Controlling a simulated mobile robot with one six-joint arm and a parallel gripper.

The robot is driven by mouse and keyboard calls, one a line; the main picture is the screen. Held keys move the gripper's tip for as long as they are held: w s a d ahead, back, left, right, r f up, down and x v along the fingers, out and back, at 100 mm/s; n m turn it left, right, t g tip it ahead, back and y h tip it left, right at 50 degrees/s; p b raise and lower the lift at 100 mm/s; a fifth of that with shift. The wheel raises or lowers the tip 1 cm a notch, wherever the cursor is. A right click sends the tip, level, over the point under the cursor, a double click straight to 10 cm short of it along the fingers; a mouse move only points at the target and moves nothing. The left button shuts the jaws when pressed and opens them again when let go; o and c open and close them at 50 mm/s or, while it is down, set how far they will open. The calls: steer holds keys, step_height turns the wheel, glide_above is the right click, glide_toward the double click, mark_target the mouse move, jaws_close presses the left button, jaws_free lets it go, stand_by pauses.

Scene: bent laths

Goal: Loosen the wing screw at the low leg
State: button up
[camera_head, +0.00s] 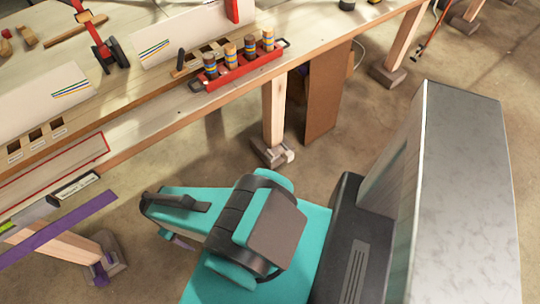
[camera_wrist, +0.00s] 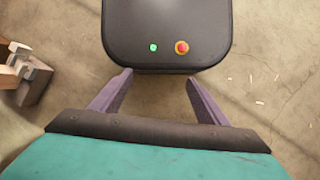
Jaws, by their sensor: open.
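My gripper (camera_wrist: 157,84) is open and empty, its two purple fingers spread over the floor in the wrist view. In the head view my teal arm hides most of it. A bench leg (camera_head: 274,108) stands in a brown foot block (camera_head: 264,152) with a small pale piece at its right side. A foot block (camera_wrist: 34,86) with a pale piece on top shows at the left edge of the wrist view, apart from my fingers. Another leg (camera_head: 62,247) stands in a foot (camera_head: 112,246) with a purple piece. I cannot make out a wing screw clearly, nor which leg is low.
The long bench (camera_head: 140,139) carries a red tray (camera_head: 243,71) with several striped cylinders, white boards and a red clamp (camera_head: 101,47). A purple strip (camera_head: 62,227) lies across the lower left. A brown panel (camera_head: 327,95) stands under the bench. Concrete floor is open around the middle leg.

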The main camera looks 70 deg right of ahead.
steer(key=w+d+f+m+t+b, duration=0.1)
steer(key=w+d+f+m+b, duration=0.35)
steer(key=d+b, duration=0.45)
steer(key=w+d+f+m+t+h+b, duration=0.1)
steer(key=w+d+f+m+b, duration=0.2)
steer(key=d+f+b, duration=0.6)
steer(key=w+d+f+m+t+b, duration=0.1)
steer(key=w+d+f+m+b, duration=0.2)
steer(key=d+b, duration=0.65)
steer(key=m+h+b, duration=0.3)
steer(key=m+b, duration=0.9)
steer(key=b, duration=0.7)
glide_toward(270, 152)
steer(key=w+v, duration=0.1)
steer(key=v, duration=0.4)
steer(key=shift+s+m, duration=0.25)
steer(key=shift+s, duration=0.1)
steer(key=shift+f, duration=0.1)
steer(key=b+x, duration=0.3)
steer(key=x, duration=0.4)
steer(key=b+x, duration=0.3)
steer(key=x, duration=0.3)
steer(key=shift+s+f, duration=0.25)
steer(key=shift+f, duration=0.05)
